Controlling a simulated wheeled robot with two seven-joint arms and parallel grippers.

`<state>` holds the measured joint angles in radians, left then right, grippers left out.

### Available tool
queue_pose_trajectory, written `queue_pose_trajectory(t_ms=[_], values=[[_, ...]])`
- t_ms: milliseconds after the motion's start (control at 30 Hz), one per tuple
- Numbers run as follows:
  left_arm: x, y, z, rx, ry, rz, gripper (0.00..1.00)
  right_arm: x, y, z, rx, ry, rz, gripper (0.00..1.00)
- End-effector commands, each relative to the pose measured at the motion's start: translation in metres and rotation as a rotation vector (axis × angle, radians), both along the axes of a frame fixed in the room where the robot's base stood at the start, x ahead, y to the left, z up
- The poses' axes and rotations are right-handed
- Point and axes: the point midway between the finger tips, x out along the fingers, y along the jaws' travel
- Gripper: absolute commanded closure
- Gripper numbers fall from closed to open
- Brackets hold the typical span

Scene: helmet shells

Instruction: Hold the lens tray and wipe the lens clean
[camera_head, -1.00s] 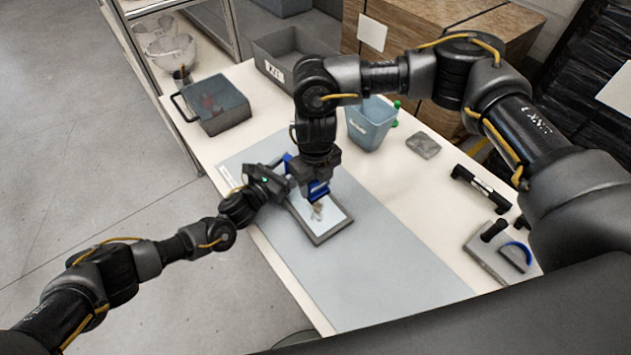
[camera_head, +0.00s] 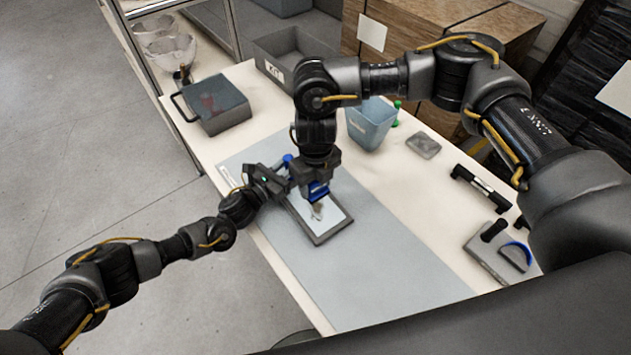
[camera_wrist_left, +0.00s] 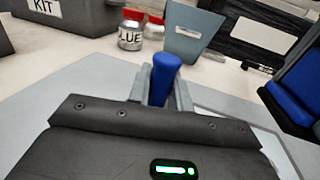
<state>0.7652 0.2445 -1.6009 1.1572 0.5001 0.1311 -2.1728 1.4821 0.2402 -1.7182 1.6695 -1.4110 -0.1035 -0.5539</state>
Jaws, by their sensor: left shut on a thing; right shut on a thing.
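The lens tray (camera_head: 322,238) is a dark frame around a pale lens panel (camera_head: 335,207), lying on the grey-blue mat. My left gripper (camera_head: 278,180) is at the tray's far left corner, shut on its upright blue knob (camera_head: 288,159); the knob also shows between the fingers in the left wrist view (camera_wrist_left: 165,78). My right gripper (camera_head: 317,183) points down over the lens, shut on a blue wiping block (camera_head: 317,192). The block appears low on or just above the panel; contact cannot be told. A greyish smudge (camera_head: 317,211) shows on the lens beside it.
The near mat (camera_head: 380,275) is clear.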

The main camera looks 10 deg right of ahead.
Motion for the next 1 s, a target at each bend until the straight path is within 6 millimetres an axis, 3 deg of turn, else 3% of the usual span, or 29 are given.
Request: queue_pose_trajectory(t_ms=[1000], values=[[0.000, 0.000, 0.000, 0.001, 0.001, 0.000, 1.00, 0.000, 0.000, -0.031, 0.000, 0.001, 0.001, 0.68]])
